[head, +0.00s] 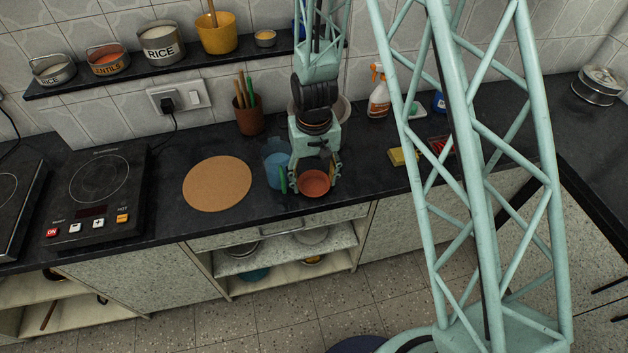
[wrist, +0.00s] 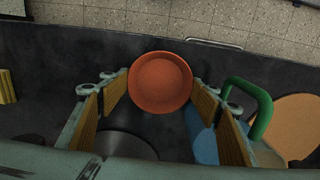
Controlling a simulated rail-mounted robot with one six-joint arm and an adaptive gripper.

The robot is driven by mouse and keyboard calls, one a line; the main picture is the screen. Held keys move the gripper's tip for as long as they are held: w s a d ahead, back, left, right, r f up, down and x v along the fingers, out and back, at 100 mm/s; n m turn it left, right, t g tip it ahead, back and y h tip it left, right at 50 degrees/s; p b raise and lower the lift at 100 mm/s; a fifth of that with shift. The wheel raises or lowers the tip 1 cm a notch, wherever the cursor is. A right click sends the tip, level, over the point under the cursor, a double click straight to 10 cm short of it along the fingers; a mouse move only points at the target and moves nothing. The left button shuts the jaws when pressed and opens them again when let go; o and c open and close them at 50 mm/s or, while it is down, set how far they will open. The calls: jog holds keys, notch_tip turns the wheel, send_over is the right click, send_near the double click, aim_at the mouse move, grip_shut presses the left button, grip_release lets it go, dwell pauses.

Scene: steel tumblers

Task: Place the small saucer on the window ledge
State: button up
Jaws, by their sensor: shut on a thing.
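The small saucer (head: 314,183) is a round, shallow, terracotta-orange dish near the front edge of the dark counter. My gripper (head: 311,177) points down and is shut on it, with a finger at each side. In the wrist view the saucer (wrist: 160,82) sits between the tips of the finger pads, its hollow face toward the camera. I cannot tell whether it touches the counter. No window or window ledge can be made out in either view.
A wall shelf (head: 112,80) holds tins and a yellow pot (head: 217,34). A spray bottle (head: 379,95) and yellow sponge (head: 398,157) are to the right.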

aim_at(314, 186)
jog(key=shift+f, duration=0.15)
jog(key=o, duration=0.6)
jog(key=shift+r, duration=0.25)
notch_tip(314, 186, up, 12)
jog(key=p, duration=0.1)
dwell(0.7)
dwell(0.8)
